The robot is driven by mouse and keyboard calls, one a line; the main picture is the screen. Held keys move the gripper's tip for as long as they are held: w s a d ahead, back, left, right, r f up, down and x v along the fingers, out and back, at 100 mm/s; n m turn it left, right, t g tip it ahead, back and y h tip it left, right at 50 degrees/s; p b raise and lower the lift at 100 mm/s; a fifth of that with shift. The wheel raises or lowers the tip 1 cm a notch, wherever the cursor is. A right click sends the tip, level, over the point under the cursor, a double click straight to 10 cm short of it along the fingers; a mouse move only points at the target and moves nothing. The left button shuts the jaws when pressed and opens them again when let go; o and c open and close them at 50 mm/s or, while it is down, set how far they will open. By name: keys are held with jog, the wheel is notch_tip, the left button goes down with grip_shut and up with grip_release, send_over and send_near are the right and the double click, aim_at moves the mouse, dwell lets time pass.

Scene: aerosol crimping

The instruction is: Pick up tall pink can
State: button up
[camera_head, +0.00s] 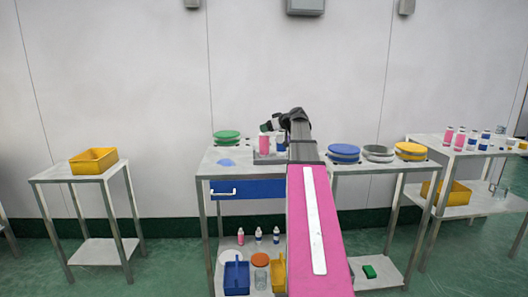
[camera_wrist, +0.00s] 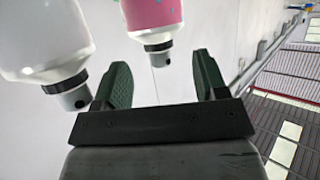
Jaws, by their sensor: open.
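A pink can (camera_head: 264,144) stands on the middle table, close to my gripper (camera_head: 268,126). In the wrist view a pink can (camera_wrist: 154,13) with a black collar and grey nozzle lies between and beyond the fingertips of my gripper (camera_wrist: 163,66). The fingers are spread apart and do not close on the can; its far end is cut off by the frame. A white can (camera_wrist: 45,38) with a black collar is beside it, by the left finger. In the head view a white and blue can (camera_head: 281,143) stands right of the pink can, partly hidden by my arm.
A grey tray (camera_head: 266,160) is by the cans. A green disc (camera_head: 227,134) is to the left, blue (camera_head: 343,149) and yellow (camera_head: 410,148) discs to the right. More pink cans (camera_head: 447,137) stand on the right table. A yellow bin (camera_head: 93,161) sits on the left table.

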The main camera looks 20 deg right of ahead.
jog(key=x, duration=0.5)
jog(key=shift+r, duration=0.15)
jog(key=shift+a, duration=0.1)
grip_shut()
jog(key=shift+r, duration=0.1)
